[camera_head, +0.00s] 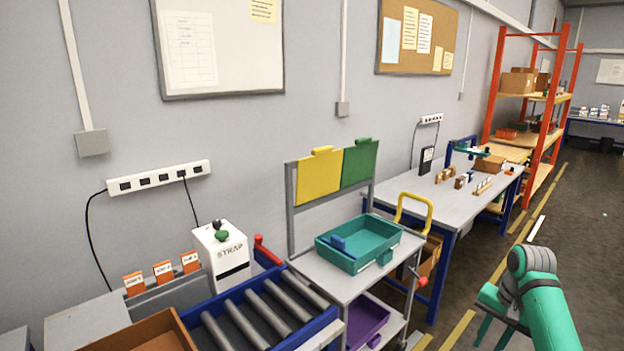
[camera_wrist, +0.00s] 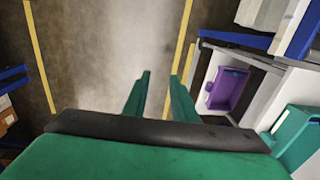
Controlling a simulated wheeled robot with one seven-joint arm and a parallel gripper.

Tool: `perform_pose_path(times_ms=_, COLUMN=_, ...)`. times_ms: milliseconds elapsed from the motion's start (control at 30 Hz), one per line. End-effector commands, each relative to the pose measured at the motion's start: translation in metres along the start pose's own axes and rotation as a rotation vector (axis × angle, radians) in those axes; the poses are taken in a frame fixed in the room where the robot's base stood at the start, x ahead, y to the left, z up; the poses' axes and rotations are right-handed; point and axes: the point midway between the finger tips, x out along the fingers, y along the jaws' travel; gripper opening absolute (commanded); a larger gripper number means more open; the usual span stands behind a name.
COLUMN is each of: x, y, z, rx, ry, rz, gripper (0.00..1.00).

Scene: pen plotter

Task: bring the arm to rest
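My gripper (camera_head: 492,318) is at the lower right of the head view, at the end of my green arm. It hangs over the open floor, to the right of the trolley and apart from everything. In the wrist view its two green fingers (camera_wrist: 160,95) stand apart with bare floor between them. The gripper is open and empty. No other object is named by the task.
A grey trolley (camera_head: 318,268) carries a teal bin (camera_head: 378,252) on top and a purple bin (camera_head: 368,318) below. A roller conveyor (camera_head: 262,316) stands left of it. A workbench (camera_head: 425,192) and orange shelving (camera_head: 545,120) stand behind. The floor (camera_head: 590,215) at right is clear.

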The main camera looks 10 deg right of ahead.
Motion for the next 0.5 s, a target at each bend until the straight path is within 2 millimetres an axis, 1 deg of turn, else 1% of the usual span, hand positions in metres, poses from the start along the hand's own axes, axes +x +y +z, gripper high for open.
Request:
perform_pose_path(times_ms=33, x=0.0, y=0.0, z=0.0, rx=0.0, ry=0.0, rz=0.0, gripper=0.25)
perform_pose_path(times_ms=100, x=0.013, y=-0.012, z=0.004, rx=-0.019, ry=0.002, rz=-0.017, gripper=0.25)
perform_pose_path(times_ms=267, x=0.035, y=-0.035, z=0.01, rx=-0.053, ry=0.015, rz=-0.054, gripper=0.25)
perform_pose_path(times_ms=467, x=0.069, y=-0.071, z=0.023, rx=-0.104, ry=0.034, rz=-0.112, gripper=0.25)
perform_pose_path(times_ms=500, x=0.077, y=-0.08, z=0.026, rx=-0.115, ry=0.038, rz=-0.127, gripper=0.25)
